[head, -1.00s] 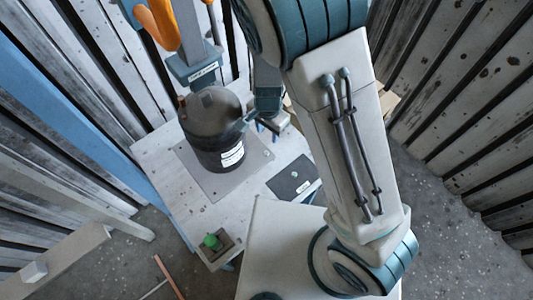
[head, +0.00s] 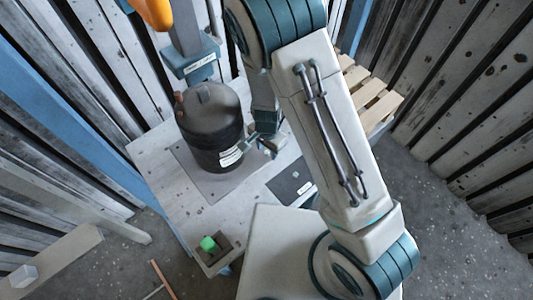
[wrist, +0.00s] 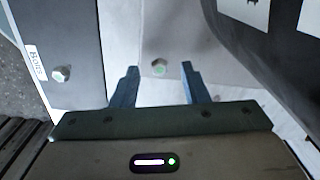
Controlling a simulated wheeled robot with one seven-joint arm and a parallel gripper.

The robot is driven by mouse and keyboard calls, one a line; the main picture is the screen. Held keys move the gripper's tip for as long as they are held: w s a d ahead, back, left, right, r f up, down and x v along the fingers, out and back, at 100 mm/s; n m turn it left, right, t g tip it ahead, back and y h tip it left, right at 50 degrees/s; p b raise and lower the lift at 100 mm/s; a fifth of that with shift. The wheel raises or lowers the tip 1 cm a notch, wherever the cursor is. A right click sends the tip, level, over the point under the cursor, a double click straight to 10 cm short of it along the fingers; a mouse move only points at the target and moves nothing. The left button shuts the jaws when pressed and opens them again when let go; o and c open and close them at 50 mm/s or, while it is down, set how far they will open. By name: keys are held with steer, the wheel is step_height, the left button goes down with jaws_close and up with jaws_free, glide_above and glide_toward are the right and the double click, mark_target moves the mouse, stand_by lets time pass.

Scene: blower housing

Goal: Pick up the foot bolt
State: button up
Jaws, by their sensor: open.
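A greenish hex-headed bolt (wrist: 159,66) stands on the grey base plate (wrist: 153,48) in the wrist view. My gripper (wrist: 160,80) is open, with one finger to each side of that bolt in the picture; I cannot tell how far above it the fingertips are. A second similar bolt (wrist: 61,74) sits on a dark mat (wrist: 75,35) to the left, by a white label. In the head view my gripper (head: 266,147) is beside the dark blower housing (head: 210,125), at its right; the bolt between the fingers cannot be made out there.
The housing wall (wrist: 260,45) rises close at the right of the wrist view. A wooden pallet (head: 370,97) stands behind my arm at the right.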

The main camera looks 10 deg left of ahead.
mark_target(267, 151)
steer(key=c, duration=0.8)
steer(key=shift+r, duration=0.1)
steer(key=shift+r, duration=0.3)
step_height(267, 151, up, 4)
steer(key=shift+p, duration=0.85)
steer(key=w+d+r, duration=0.1)
steer(key=d+r, duration=0.1)
steer(key=d, duration=0.1)
steer(key=w+d+r, duration=0.1)
steer(key=d+r, duration=0.1)
steer(key=d, duration=0.2)
steer(key=w+d+r, duration=0.1)
steer(key=d+r, duration=0.1)
steer(key=d, duration=0.2)
steer(key=shift+w+r+p, duration=0.2)
steer(key=shift+w+p, duration=0.15)
